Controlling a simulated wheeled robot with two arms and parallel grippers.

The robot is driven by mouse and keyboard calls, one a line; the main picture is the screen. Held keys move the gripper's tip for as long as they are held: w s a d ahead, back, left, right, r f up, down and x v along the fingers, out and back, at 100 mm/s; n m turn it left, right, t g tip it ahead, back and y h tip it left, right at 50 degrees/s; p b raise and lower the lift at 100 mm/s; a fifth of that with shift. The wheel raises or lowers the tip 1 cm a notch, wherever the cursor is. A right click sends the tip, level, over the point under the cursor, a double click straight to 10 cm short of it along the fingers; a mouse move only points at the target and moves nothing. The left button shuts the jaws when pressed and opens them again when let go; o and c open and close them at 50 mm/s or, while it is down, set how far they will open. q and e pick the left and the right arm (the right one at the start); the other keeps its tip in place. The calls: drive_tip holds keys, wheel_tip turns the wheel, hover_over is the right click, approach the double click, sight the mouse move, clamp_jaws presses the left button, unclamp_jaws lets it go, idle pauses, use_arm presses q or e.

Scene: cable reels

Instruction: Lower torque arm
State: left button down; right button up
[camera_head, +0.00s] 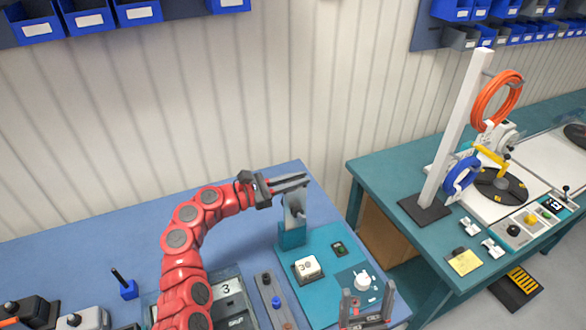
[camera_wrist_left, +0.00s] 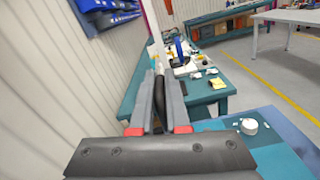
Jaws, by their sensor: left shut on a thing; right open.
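My left gripper (camera_head: 292,181) reaches in from the left on the red arm, level at the top of a grey upright bracket (camera_head: 295,208) on a teal block (camera_head: 291,234). In the left wrist view its fingers (camera_wrist_left: 160,100) are closed around a dark, bar-like piece (camera_wrist_left: 159,92), apparently the torque arm. In the head view the fingers hide most of that piece, so its tilt cannot be told. My right gripper (camera_head: 368,308) is open and empty at the bottom, over the front of the teal mat (camera_head: 322,262).
A white block marked 30 (camera_head: 308,267), a small dark button box (camera_head: 339,248) and a white round part (camera_head: 364,281) are on the mat. A grey tray (camera_head: 232,291) lies left of it. A second bench (camera_head: 394,170) with cable reels stands right, across a gap.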

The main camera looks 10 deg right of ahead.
use_arm(q)
drive_tip(key=s+d+f+m+b, duration=0.1)
drive_tip(key=s+d+m+b, duration=0.1)
drive_tip(key=s+m, duration=0.3)
drive_tip(key=shift+s+d+f, duration=0.3)
drive_tip(key=shift+s+f, duration=0.1)
drive_tip(key=shift+s, duration=1.05)
drive_tip(key=c, duration=0.9)
unclamp_jaws()
drive_tip(key=shift+a, duration=0.1)
